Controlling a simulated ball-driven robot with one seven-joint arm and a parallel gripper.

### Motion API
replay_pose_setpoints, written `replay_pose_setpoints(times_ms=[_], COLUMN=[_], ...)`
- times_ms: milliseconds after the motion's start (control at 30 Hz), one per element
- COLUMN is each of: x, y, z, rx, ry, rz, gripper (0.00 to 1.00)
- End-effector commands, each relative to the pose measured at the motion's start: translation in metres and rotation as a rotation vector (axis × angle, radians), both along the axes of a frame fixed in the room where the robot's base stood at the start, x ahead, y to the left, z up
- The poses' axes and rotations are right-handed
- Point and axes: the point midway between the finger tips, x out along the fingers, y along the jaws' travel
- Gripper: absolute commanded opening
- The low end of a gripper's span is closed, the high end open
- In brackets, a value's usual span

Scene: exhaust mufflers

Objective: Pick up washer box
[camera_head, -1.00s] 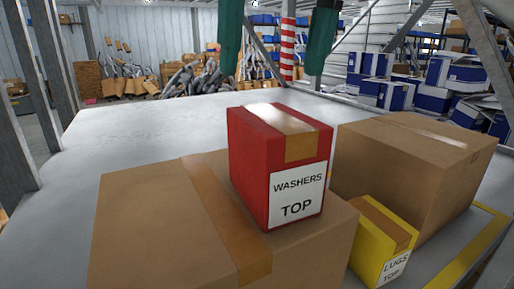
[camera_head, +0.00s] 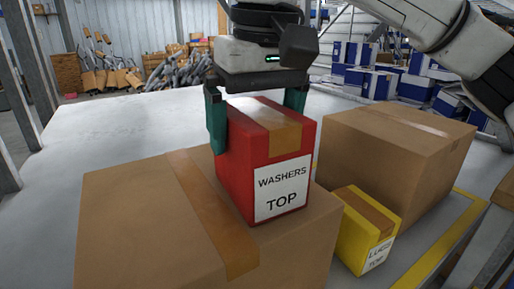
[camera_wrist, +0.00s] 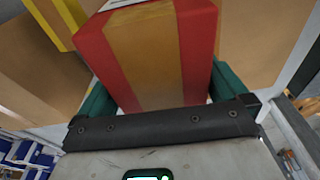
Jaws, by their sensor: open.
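The red washer box (camera_head: 266,160) stands upright on a large brown cardboard box (camera_head: 130,225) in the head view, its white label reading "WASHERS TOP". My gripper (camera_head: 256,120) is lowered over it from above, with one green finger on the left side of the box and the other behind its right side. In the wrist view the washer box (camera_wrist: 155,50) lies between the two green fingers (camera_wrist: 165,92). The gripper is open around the box. I cannot tell whether either finger touches it.
A yellow box (camera_head: 365,225) labelled "LUGS TOP" stands to the right, in front of a second large brown box (camera_head: 395,150). The pale table (camera_head: 110,135) is clear at the back left. Blue and white boxes (camera_head: 370,75) lie in the background.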

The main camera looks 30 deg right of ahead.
Motion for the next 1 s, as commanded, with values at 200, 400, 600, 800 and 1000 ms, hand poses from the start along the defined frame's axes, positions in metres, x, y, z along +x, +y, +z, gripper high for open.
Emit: replay_pose_setpoints(times_ms=[200, 400, 600, 800, 1000], x=[0.0003, 0.0003, 0.0003, 0.0002, 0.0002], y=[0.0001, 0.0001, 0.0002, 0.0002, 0.0003], z=[-0.0036, -0.0033, -0.0030, -0.0028, -0.0021], rx=[0.000, 0.000, 0.000, 0.000, 0.001], ry=[0.000, 0.000, 0.000, 0.000, -0.001], rz=[0.000, 0.000, 0.000, 0.000, 0.000], gripper=[1.00, 0.87, 0.67, 0.48, 0.45])
